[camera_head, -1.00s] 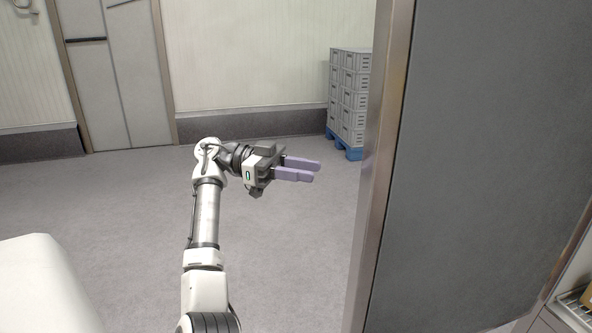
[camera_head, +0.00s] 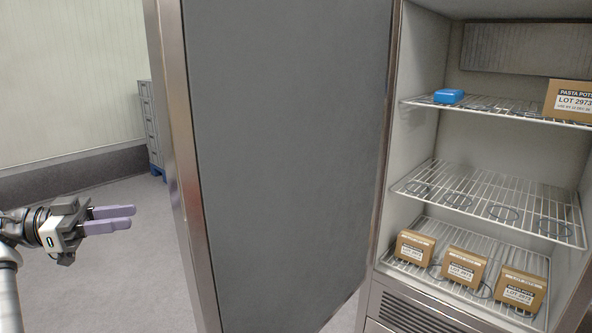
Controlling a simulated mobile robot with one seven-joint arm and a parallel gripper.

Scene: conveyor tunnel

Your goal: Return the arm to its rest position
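My gripper (camera_head: 122,217) is at the left edge of the head view, with its two lilac fingers pointing right. The fingers are apart with nothing between them, so it is open and empty. It is held in the air above the grey floor, left of a large grey door panel (camera_head: 285,150). Only the wrist and a small part of my arm show; the rest is out of view.
An open cabinet on the right has wire shelves. A blue block (camera_head: 449,97) and a carton (camera_head: 570,101) are on the top shelf (camera_head: 500,108). The middle shelf (camera_head: 490,200) holds no boxes. Three cartons (camera_head: 464,268) stand on the bottom shelf. Stacked grey crates (camera_head: 148,120) stand behind the door.

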